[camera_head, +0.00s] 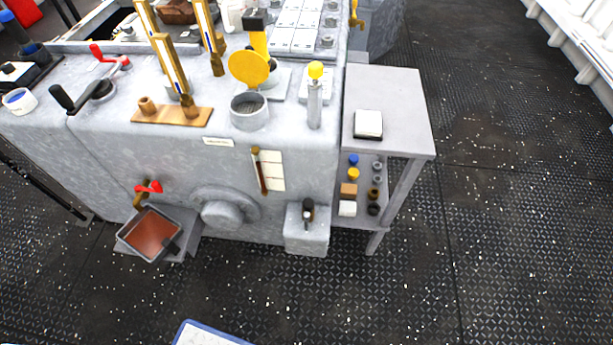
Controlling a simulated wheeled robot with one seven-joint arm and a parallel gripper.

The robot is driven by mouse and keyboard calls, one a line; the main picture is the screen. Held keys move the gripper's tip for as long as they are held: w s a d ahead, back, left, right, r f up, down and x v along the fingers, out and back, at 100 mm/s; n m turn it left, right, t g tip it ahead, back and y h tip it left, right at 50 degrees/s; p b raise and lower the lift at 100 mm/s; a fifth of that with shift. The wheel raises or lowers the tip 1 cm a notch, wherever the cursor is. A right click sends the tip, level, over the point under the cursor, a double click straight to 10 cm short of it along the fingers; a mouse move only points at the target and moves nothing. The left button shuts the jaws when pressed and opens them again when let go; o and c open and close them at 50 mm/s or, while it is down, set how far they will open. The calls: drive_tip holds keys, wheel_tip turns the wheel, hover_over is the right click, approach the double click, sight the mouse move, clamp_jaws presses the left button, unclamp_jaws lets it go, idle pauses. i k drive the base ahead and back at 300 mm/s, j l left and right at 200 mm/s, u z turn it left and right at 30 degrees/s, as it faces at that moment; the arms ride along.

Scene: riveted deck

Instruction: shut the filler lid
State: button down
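The filler lid (249,67) is a round yellow disc. It stands raised and tilted up at the back of a short grey cylindrical filler neck (249,112), whose open mouth shows below it. Both are on top of a large grey machine housing (110,150). The lid is open. My gripper is not in view, so its place and state are hidden.
A yellow-knobbed grey post (315,95) stands right of the neck. Brass-framed gauges on a wooden base (172,115) stand left of it. A grey side table (395,95) adjoins the housing. The dark deck (480,240) to the right is clear.

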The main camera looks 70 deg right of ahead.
sight(246, 65)
drive_tip(key=z, duration=2.05)
drive_tip(key=i+j+u, duration=0.1)
drive_tip(key=u, duration=0.3)
drive_tip(key=i+u, duration=0.3)
drive_tip(key=u, duration=0.15)
